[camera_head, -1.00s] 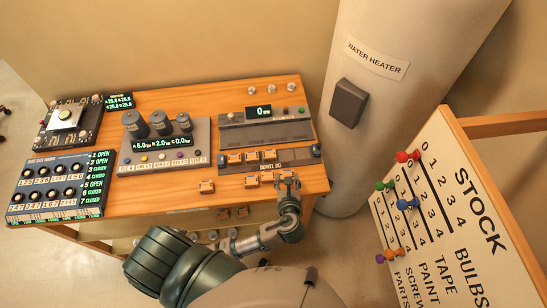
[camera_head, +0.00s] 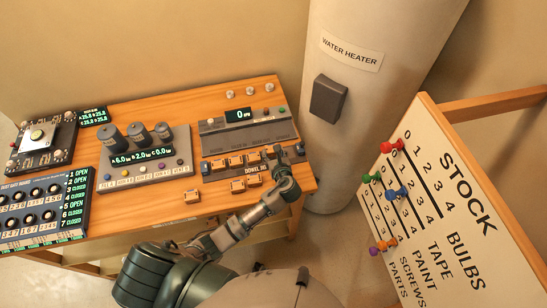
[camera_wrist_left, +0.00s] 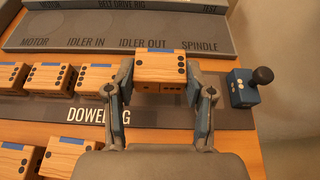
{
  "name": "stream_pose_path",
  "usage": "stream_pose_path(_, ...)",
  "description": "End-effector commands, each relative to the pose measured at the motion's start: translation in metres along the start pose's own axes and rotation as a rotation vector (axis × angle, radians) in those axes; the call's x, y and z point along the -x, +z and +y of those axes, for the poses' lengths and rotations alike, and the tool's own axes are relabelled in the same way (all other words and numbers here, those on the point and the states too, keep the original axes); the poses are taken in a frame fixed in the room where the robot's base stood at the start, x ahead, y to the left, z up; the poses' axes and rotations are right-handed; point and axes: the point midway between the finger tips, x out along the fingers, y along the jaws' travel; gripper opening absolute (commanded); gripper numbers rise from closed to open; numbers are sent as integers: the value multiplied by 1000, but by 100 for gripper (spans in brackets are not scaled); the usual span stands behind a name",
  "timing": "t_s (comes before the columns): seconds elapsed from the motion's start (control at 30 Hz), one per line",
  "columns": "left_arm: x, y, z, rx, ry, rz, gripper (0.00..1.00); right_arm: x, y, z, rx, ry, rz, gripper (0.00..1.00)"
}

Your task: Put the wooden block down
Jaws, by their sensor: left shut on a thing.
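My left gripper (camera_head: 277,156) is at the right part of the dowel rig (camera_head: 208,169). In the left wrist view, its two fingers (camera_wrist_left: 162,95) are shut on a wooden block (camera_wrist_left: 160,65) with black dots and a blue mark. The held block is over the right part of the rig, right of a row of similar blocks (camera_wrist_left: 96,80). Whether it touches the rig I cannot tell. In the head view the gripper largely hides it. My right gripper is not in view.
A blue part with a black knob (camera_wrist_left: 243,88) stands close right of the gripper. More loose blocks (camera_head: 191,196) lie in front of the rig. The belt drive rig (camera_head: 250,133) is behind. A stock board (camera_head: 440,200) and water heater (camera_head: 365,100) stand to the right.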

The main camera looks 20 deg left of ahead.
Motion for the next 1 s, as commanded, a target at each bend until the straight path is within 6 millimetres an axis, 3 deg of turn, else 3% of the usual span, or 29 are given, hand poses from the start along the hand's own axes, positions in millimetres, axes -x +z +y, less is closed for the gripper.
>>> stream_pose_path(0.2,-13,-30,3,-3,2,3,27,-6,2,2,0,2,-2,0)
stream_pose_path(0.4,-12,-31,0,-2,1,2,27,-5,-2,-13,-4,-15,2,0)
stream_pose_path(0.43,-12,-31,0,-3,1,2,61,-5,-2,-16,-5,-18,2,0)
stream_pose_path(0.47,-12,-31,0,-3,1,2,64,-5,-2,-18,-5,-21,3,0)
stream_pose_path(0.8,-9,-30,0,-3,0,1,64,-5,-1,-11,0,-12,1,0)
stream_pose_path(1.0,21,-30,0,-1,-2,3,64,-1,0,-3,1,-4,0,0)
